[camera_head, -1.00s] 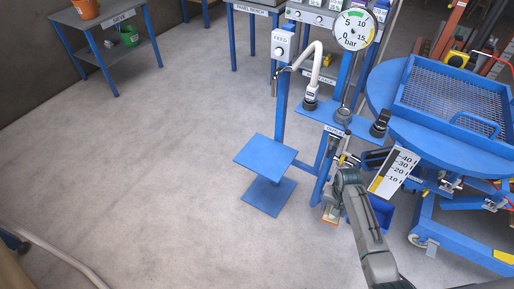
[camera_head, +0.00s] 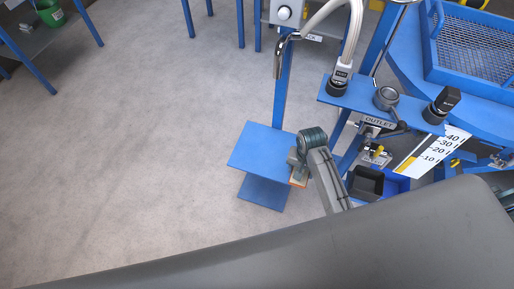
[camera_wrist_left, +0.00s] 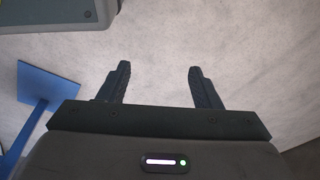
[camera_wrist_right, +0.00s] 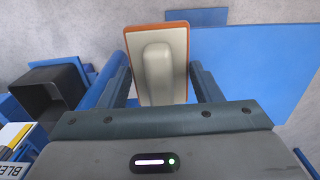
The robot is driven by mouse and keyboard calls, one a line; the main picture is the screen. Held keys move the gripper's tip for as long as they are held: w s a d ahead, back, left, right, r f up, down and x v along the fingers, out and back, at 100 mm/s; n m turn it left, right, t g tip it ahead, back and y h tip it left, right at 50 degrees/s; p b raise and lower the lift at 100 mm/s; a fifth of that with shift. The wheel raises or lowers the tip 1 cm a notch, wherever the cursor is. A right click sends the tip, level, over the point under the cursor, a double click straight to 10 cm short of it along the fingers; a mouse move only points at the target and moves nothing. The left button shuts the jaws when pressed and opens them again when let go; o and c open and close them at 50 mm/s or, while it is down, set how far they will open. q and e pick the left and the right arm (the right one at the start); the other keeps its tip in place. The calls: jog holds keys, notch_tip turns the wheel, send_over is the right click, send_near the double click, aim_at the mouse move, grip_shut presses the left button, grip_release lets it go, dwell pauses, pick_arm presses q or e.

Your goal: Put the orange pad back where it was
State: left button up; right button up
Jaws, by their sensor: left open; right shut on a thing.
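The orange pad (camera_wrist_right: 183,31) has an orange rim, a cream face and a raised cream grip bar. My right gripper (camera_wrist_right: 162,78) is shut on it, one finger on each side of the bar. In the head view the pad (camera_head: 298,182) shows small under my right wrist, at the right edge of the blue square plate (camera_head: 262,146). In the right wrist view it borders and partly overlaps the plate (camera_wrist_right: 255,65); I cannot tell whether they touch. My left gripper (camera_wrist_left: 159,68) is open and empty above bare floor.
The bracket marked OUTLET (camera_head: 378,121) stands right of my right arm, with a black bin (camera_head: 366,184) below it. A hose nozzle (camera_head: 279,66) hangs behind the plate. A round blue table with a mesh tray (camera_head: 480,48) is at the right.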

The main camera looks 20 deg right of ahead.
jog(key=w+a, duration=0.2)
jog(key=w, duration=0.1)
jog(key=w+a, duration=0.3)
jog(key=w, duration=0.1)
jog(key=w+a+f, duration=0.1)
jog(key=w+a, duration=0.2)
jog(key=shift+w+a+b, duration=0.2)
jog(key=shift+w+b, duration=0.1)
jog(key=shift+w, duration=0.1)
jog(key=shift+w+a+f, duration=0.1)
jog(key=shift+w+a, duration=0.3)
jog(key=shift+w, duration=0.1)
jog(key=f, duration=0.3)
jog(key=shift+w+a+f+b, duration=0.25)
jog(key=shift+w+b, duration=0.05)
pick_arm(q)
jog(key=r, duration=0.1)
jog(key=w+r, duration=0.2)
jog(key=r, duration=0.1)
jog(key=shift+d, duration=0.1)
pick_arm(e)
jog(key=shift+f, duration=0.1)
jog(key=o, duration=0.9)
pick_arm(q)
jog(key=shift+s, duration=0.1)
pick_arm(e)
jog(key=shift+o, duration=0.2)
